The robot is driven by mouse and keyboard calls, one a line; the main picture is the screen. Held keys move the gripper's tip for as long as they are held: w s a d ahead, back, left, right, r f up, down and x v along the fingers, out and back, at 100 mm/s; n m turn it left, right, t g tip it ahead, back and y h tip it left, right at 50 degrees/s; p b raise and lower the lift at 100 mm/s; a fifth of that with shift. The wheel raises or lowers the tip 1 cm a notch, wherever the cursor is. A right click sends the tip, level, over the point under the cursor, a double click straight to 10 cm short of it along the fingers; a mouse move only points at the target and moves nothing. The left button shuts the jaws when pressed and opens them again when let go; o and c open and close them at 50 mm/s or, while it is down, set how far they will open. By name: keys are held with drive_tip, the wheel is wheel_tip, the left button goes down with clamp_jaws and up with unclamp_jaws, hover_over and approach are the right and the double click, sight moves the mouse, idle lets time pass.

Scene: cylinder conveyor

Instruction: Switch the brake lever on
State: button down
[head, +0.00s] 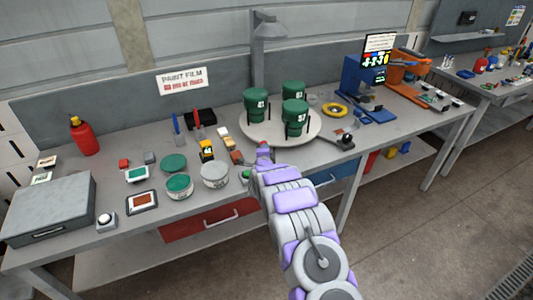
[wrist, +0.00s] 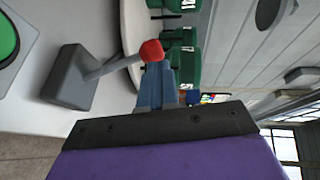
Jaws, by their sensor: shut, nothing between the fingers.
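The brake lever shows in the wrist view as a grey block base (wrist: 70,80) with a grey stick and a red ball knob (wrist: 152,50). My gripper (wrist: 156,66) is shut and empty, its fingertips right at the knob; I cannot tell whether they touch. In the head view a red knob (head: 263,145) shows at the tip of my arm, while my arm hides most of the lever base. The stick is tilted toward the round platform.
A round white platform (head: 245,132) bears green numbered cylinders (head: 256,104) just behind the lever. A green button (wrist: 6,40) lies beside the lever base. A white tub (head: 215,175), small boxes and a grey case (head: 48,210) stand to the left.

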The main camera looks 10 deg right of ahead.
drive_tip(key=shift+w+a+r, duration=0.2)
drive_tip(key=shift+w+a, duration=0.05)
drive_tip(key=shift+w, duration=0.3)
drive_tip(key=shift+w+a+r, duration=0.2)
drive_tip(key=shift+w, duration=0.35)
